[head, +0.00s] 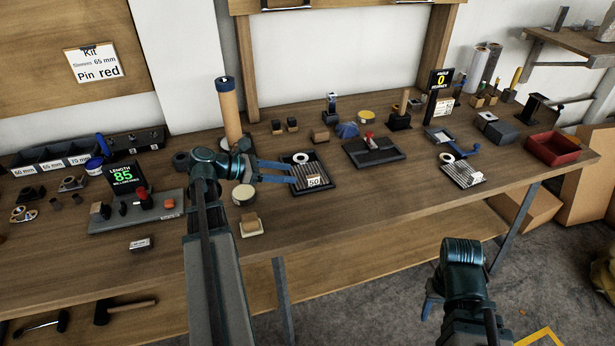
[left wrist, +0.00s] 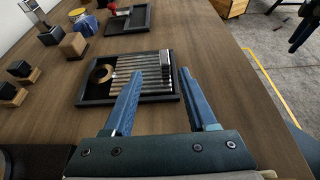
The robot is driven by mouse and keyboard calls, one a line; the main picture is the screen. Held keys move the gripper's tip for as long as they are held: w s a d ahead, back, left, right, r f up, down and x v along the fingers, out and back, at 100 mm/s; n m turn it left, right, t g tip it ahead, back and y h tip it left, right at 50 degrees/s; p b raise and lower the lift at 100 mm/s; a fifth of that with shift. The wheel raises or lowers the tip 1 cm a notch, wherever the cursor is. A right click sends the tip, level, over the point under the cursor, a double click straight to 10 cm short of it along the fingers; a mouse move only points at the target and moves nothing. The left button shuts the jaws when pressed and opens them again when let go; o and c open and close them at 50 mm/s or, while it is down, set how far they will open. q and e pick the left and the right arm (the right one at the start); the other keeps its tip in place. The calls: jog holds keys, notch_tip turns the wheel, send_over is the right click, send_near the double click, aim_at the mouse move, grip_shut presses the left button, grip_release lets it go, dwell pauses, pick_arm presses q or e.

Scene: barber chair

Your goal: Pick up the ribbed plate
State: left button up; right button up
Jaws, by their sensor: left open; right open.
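A dark-framed ribbed plate (head: 323,180) lies on the bench near its front edge, with light parallel ribs, a pale ring (head: 300,158) and a block marked 50 (head: 314,181) on it. It also shows in the left wrist view (left wrist: 128,98), with the ring (left wrist: 102,74) at its left end. A similar ribbed plate (head: 467,175) lies further right. My left gripper (head: 293,173) is open and empty at the near plate's left side; in the left wrist view its fingertips (left wrist: 160,74) overlap the ribs. I cannot tell contact. My right gripper (head: 432,298) is open, below the bench front.
A tall brown cylinder (head: 230,112) stands just behind my left gripper. A dark tray (head: 374,152) is right of the near plate, and a small wood-topped block (head: 250,225) is in front left. A red bin (head: 553,148) is at the bench's right end.

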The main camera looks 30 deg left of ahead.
aim_at(309, 176)
pick_arm(q)
jog(key=b+x, duration=0.3)
jog(key=x, duration=0.5)
jog(key=shift+s+f, duration=0.1)
jog(key=shift+w+d, duration=0.2)
jog(key=shift+d, duration=0.05)
jog(key=shift+d, duration=0.1)
jog(key=b+x, duration=0.1)
jog(key=x, duration=0.4)
jog(key=shift+d, duration=0.25)
grip_shut()
jog(key=shift+r, duration=0.2)
dwell(0.5)
